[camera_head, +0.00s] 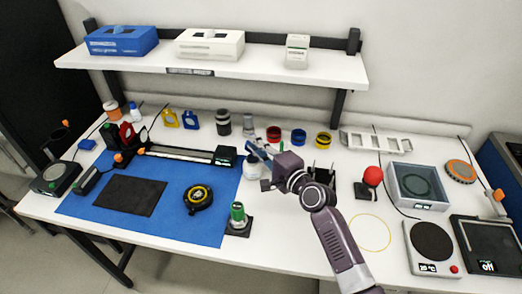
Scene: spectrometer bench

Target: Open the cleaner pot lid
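My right gripper (258,157) is over the right edge of the blue mat, its arm coming in from the lower right. It is small and seen partly edge-on, so whether its fingers are open or shut is unclear. A small whitish pot with a blue band (248,170) stands just below and left of the fingers, partly hidden by them. It may be the cleaner pot, but I cannot make out its lid or whether the fingers touch it. My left gripper is not in view.
Several small jars, including a blue one (298,137), line the back. A red ball on a stand (371,176) and a clear box (417,187) stand right of my arm.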

